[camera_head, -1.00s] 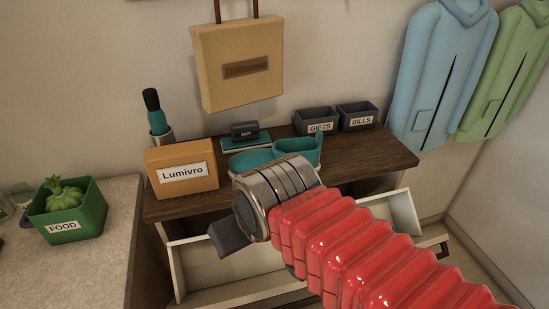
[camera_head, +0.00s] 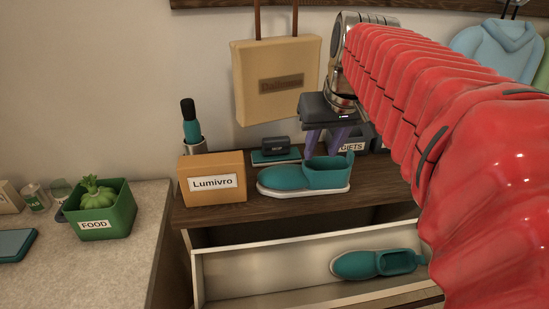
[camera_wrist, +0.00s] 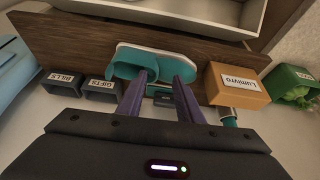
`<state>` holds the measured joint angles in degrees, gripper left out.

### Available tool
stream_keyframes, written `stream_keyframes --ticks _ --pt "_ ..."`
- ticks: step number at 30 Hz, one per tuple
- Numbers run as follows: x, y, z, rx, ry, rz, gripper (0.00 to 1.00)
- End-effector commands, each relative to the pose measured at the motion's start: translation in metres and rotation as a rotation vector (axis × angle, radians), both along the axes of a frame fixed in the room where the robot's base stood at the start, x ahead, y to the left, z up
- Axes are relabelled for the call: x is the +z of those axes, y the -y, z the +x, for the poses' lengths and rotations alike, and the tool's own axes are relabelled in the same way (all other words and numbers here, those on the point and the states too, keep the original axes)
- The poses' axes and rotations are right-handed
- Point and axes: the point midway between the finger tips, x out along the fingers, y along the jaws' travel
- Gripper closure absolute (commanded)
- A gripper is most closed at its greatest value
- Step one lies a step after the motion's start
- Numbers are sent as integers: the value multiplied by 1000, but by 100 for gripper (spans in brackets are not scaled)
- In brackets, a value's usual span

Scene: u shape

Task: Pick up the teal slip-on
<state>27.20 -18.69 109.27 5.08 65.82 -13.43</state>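One teal slip-on (camera_head: 290,178) with a white sole stands upright on the dark wooden dresser top (camera_head: 235,213). It also shows in the wrist view (camera_wrist: 158,65). A second teal slip-on (camera_head: 360,264) lies in the open white drawer (camera_head: 250,262) below. My gripper (camera_head: 325,148) points down, its purple fingers spread with nothing visible between them. In the head view the fingers are above and partly behind the upper slip-on. In the wrist view the fingertips (camera_wrist: 161,78) overlap its near edge. I cannot tell whether they touch it.
The orange Lumivro box (camera_head: 212,181) stands left of the upper slip-on. A small dark block on a teal book (camera_head: 276,156) is behind. The GIFTS bin (camera_head: 352,146) is behind right, with the BILLS bin (camera_wrist: 62,80) beside it. A tan bag (camera_head: 275,85) hangs above.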

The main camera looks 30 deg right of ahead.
Motion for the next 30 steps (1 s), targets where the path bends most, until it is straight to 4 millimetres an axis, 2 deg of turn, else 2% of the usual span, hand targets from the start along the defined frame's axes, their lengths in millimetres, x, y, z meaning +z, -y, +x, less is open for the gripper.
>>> stream_keyframes --ticks 1,6,10,14,23,30 --pt "8 22 5 -29 -5 2 67" --pt "30 85 12 -89 -18 11 67" --pt "40 116 12 -115 -23 14 67" --pt "44 128 12 -122 -25 16 67" --pt "44 127 12 -120 -25 15 67" --pt "27 129 18 -120 -27 17 67"
